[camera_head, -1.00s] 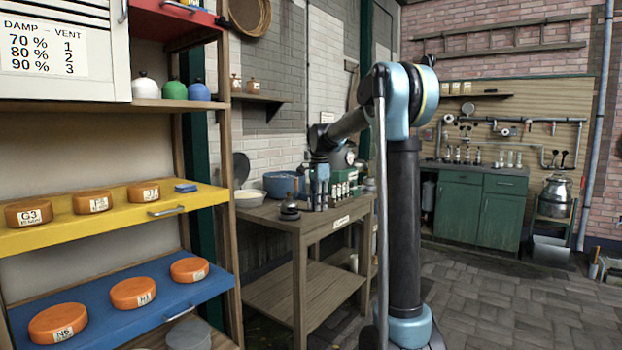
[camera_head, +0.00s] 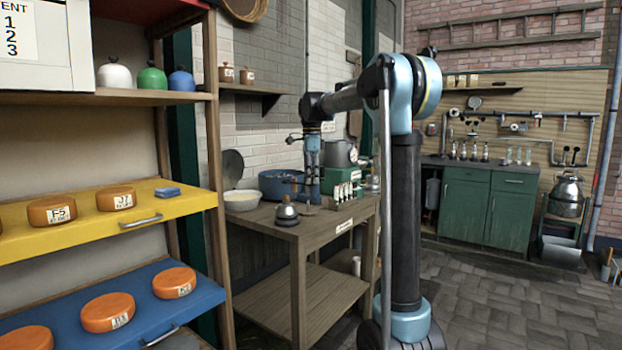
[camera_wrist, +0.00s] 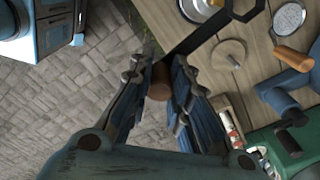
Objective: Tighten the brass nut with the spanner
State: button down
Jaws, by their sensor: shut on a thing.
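My gripper (camera_wrist: 160,85) is shut on the brown handle of the spanner (camera_wrist: 205,38). The spanner's black shank runs to the upper right in the wrist view and ends in an open hexagonal ring near the top edge. In the head view my gripper (camera_head: 312,192) points down over the wooden bench, and the spanner cannot be made out there. I cannot make out the brass nut for sure in either view.
A round wooden disc (camera_wrist: 228,56) lies below the spanner's ring. Cheese shelves (camera_head: 110,220) stand at left.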

jog(key=shift+f, duration=1.4)
jog(key=shift+a+f, duration=0.1)
jog(key=shift+f, duration=1.7)
dwell(1.4)
jog(key=shift+s, duration=0.15)
dwell(0.4)
jog(key=s+a+m, duration=0.5)
jog(key=a+m, duration=0.3)
jog(key=m, duration=0.1)
jog(key=shift+s, duration=0.2)
dwell(1.4)
